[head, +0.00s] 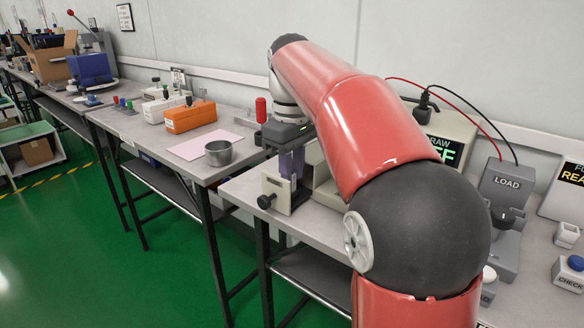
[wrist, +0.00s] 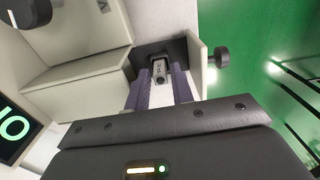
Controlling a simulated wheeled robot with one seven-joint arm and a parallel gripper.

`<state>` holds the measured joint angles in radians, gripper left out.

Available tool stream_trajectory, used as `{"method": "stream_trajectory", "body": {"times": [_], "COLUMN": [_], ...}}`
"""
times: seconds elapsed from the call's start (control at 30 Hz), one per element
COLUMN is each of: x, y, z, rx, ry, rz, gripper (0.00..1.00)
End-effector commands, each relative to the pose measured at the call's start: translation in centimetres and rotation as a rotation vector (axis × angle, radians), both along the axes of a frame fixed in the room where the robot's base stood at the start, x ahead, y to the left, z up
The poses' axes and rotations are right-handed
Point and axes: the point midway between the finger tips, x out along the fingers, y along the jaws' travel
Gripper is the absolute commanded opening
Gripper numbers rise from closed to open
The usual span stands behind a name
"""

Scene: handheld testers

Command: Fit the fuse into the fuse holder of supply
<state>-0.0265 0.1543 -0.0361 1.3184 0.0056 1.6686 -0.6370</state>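My gripper (wrist: 161,74) points into a dark recess (wrist: 178,50) of the pale supply (wrist: 75,80) in the wrist view. Its two purple-grey fingers stand a small way apart, with a small grey, metal-ended fuse (wrist: 160,69) between their tips. The fingertips seem to touch its sides. The dark recess around the fuse looks like the fuse holder; I cannot tell whether the fuse is seated in it. In the head view my gripper (head: 291,176) points down behind a pale panel with a black knob (head: 266,201); the fuse and recess are hidden there.
A pale wall of the supply (wrist: 204,68) stands close beside the right finger, with a black knob (wrist: 221,57) outside it. A steel cup (head: 218,154) and an orange box (head: 190,116) stand on the neighbouring bench. A LOAD unit (head: 506,183) stands at the right.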

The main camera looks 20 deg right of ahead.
Motion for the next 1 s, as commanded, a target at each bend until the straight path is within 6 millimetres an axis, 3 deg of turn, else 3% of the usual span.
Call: {"method": "stream_trajectory", "body": {"times": [0.1, 0.47, 0.8, 1.0], "x": [0.0, 0.1, 0.0, 0.0], "y": [0.0, -0.1, 0.0, 0.1], "z": [0.0, 0.5, 6.0, 7.7], "rx": [0.000, -0.001, 0.000, 0.000], "ry": [0.000, -0.003, -0.003, 0.000], "rz": [0.000, -0.001, 0.000, 0.001], "gripper": [0.39, 0.39, 0.39, 0.39]}}
